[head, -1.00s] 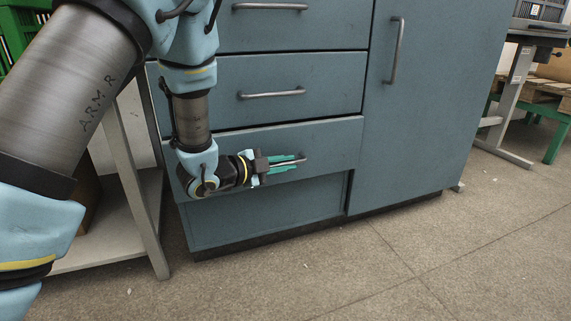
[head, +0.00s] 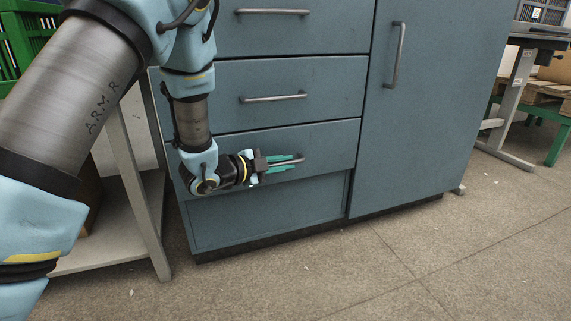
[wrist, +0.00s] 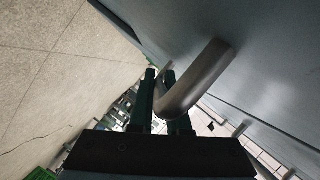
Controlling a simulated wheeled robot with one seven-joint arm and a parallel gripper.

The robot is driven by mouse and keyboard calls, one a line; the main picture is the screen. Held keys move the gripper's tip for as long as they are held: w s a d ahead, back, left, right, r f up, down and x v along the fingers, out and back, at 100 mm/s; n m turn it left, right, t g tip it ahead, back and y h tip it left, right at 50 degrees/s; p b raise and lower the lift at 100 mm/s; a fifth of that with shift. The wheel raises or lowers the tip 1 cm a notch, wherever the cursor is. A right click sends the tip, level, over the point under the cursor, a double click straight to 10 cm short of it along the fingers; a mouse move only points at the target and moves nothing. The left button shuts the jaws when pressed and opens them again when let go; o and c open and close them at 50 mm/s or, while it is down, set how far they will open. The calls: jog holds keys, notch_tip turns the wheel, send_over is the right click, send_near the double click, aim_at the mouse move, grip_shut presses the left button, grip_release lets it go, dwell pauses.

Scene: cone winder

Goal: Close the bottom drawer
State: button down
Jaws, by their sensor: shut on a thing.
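The bottom drawer (head: 325,145) is the lowest of the blue-grey cabinet's stacked drawers. Its front looks flush or almost flush with the drawer above, with a thin dark line along the top edge. My gripper (head: 281,163), with green fingers, is at the drawer's grey bar handle (head: 301,159) and shut on it. The right end of the handle shows past the fingertips; its left part is hidden by my gripper. In the wrist view the bent handle (wrist: 203,76) passes between the fingers of my gripper (wrist: 160,82).
A plain panel (head: 265,212) lies below the drawer, and a tall cabinet door (head: 430,110) is to the right. A light-framed table (head: 133,180) stands close on the left. The floor (head: 370,275) in front is clear.

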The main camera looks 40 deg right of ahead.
jog(key=shift+w, duration=0.25)
jog(key=c, duration=0.9)
grip_release()
jog(key=p+v, duration=0.4)
jog(key=v, duration=0.6)
jog(key=shift+s+a, duration=0.1)
jog(key=shift+a, duration=0.3)
